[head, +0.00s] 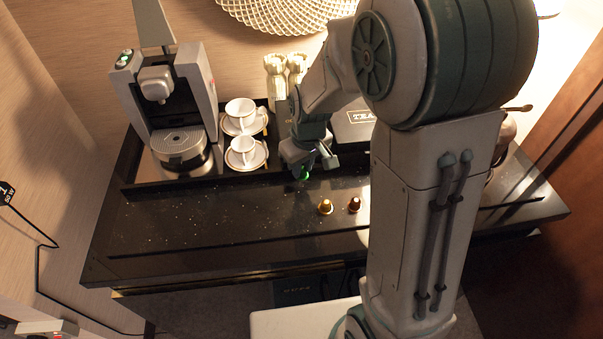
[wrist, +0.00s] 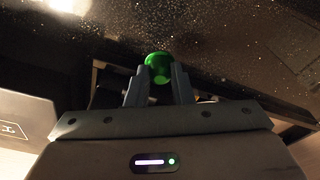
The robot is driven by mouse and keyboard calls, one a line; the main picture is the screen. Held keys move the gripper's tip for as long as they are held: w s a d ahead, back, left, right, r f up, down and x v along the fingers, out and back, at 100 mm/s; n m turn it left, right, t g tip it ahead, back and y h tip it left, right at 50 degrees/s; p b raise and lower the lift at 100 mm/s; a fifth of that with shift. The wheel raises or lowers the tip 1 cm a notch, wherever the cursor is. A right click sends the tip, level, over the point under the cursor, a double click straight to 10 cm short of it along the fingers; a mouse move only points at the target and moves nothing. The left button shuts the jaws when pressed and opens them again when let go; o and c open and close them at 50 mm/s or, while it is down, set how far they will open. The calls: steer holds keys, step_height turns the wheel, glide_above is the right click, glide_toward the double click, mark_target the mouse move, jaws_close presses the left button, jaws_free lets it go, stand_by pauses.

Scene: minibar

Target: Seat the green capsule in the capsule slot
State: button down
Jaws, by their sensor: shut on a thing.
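My gripper (head: 306,172) is shut on the green capsule (head: 305,174) and holds it over the black counter, to the right of the cups. In the wrist view the green capsule (wrist: 159,68) sits between my two fingertips (wrist: 159,84). How high it is above the counter is hard to tell. The coffee machine (head: 175,95) stands at the back left of the counter, its lever (head: 152,22) raised. A small green light or capsule-coloured spot (head: 124,58) shows at its top left. The inside of the capsule slot cannot be made out.
A gold capsule (head: 325,206) and a brown capsule (head: 354,204) stand on the counter (head: 200,220). Two white cups (head: 240,110) on saucers stand between the machine and my arm. A tea box (head: 355,125) is behind my gripper. The front left counter is clear.

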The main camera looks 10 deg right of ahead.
mark_target(303, 171)
steer(key=shift+f+p, duration=0.35)
steer(key=shift+f, duration=1.7)
steer(key=shift+f, duration=0.15)
steer(key=c, duration=1.3)
jaws_free()
steer(key=shift+o, duration=0.2)
steer(key=shift+r, duration=0.2)
